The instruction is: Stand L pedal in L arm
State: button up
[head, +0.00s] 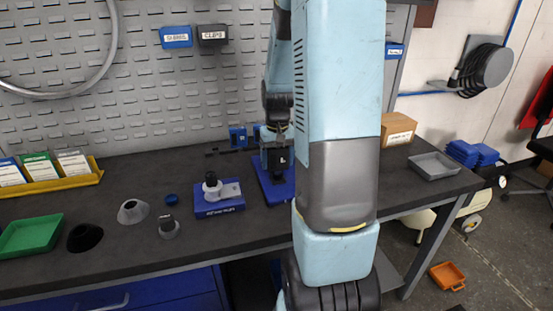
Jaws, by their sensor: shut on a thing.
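My gripper (277,128) points down over the back middle of the bench, partly hidden by my own arm. Its fingers are small and dark here, shut on a black block with a pale mark like an L (278,157), which seems to be the L pedal. The block is upright, right over a blue stand (268,184). I cannot make out the L arm apart from the block, nor tell whether they touch. Another blue stand (219,201) to the left, with white lettering, carries a white and black upright part (211,183).
Left on the dark bench (130,257) are a grey cone (132,211), a black cone (84,237), a grey-based black part (168,227), a blue cap (171,199) and a green tray (30,236). A grey tray (434,166) and cardboard box (397,128) are right. A pegboard closes the back.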

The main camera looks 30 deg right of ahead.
jog(key=o, duration=1.1)
notch_tip(320, 180, up, 14)
jog(key=shift+f, duration=0.15)
jog(key=s+a+r+n+t, duration=0.1)
jog(key=s+a+r+t, duration=0.1)
jog(key=s+a, duration=0.3)
jog(key=s+a+r+n+t, duration=0.1)
jog(key=s+a+r, duration=0.2)
jog(key=s+a, duration=0.3)
jog(key=s+a+r+n+t, duration=0.1)
jog(key=s+a+r+t, duration=0.1)
jog(key=s+a, duration=0.3)
jog(key=shift+s+a+r+t, duration=0.15)
jog(key=shift+s, duration=0.25)
jog(key=shift+s+a+r+t, duration=0.1)
jog(key=shift+s+t, duration=0.05)
jog(key=shift+s, duration=0.2)
